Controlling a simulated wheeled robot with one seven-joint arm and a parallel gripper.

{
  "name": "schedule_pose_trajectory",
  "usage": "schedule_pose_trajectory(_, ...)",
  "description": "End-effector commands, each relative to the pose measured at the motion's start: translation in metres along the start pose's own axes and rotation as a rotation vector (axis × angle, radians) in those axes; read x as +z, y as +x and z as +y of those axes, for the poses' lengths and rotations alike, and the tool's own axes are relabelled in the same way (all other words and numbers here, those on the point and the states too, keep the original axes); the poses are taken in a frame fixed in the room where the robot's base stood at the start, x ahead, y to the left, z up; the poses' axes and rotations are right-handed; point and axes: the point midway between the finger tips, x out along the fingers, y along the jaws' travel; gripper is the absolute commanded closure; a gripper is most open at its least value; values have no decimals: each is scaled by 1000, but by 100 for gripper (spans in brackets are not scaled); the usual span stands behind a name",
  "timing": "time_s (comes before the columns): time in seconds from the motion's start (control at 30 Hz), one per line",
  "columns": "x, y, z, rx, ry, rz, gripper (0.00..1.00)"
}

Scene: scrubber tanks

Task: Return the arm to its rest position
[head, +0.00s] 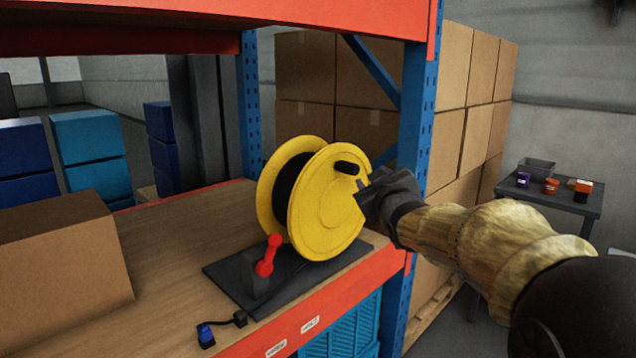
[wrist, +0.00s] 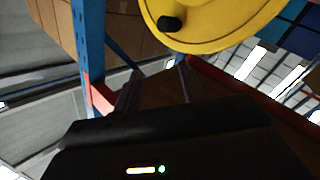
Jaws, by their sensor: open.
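My arm reaches in from the right in the head view. My gripper (head: 372,196) is in front of the right side of a yellow cable reel (head: 325,215), close to its black crank knob (head: 347,167). I cannot tell if it touches the reel. In the wrist view my gripper (wrist: 157,88) shows two dark fingers apart with nothing between them. The yellow reel (wrist: 215,25) and its black knob (wrist: 172,24) lie beyond the fingertips.
The reel stands on a dark base plate (head: 222,270) with a red-knobbed lever (head: 268,255) on a wooden shelf (head: 170,240). A blue rack post (head: 415,130) rises just behind my gripper. A cardboard box (head: 65,260) sits left. A small table (head: 560,197) stands right.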

Motion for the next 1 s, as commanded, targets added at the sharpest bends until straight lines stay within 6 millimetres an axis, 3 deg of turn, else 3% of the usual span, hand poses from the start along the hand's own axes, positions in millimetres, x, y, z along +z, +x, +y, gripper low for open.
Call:
schedule_pose_trajectory(0.03, 29, -8, -12, -27, 36, -89, 59)
schedule_pose_trajectory(0.2, 118, -48, -50, -101, 159, -383, 59)
schedule_pose_trajectory(0.37, 191, -104, -87, -156, 266, -659, 59)
schedule_pose_trajectory(0.5, 241, -162, -116, -191, 352, -886, 59)
schedule_pose_trajectory(0.7, 281, -232, -145, -217, 437, -1129, 59)
schedule_pose_trajectory(0.9, 304, -292, -166, -232, 499, -1323, 59)
schedule_pose_trajectory(0.93, 307, -301, -169, -233, 508, -1351, 59)
schedule_pose_trajectory(1.0, 291, -299, -160, -232, 508, -1346, 59)
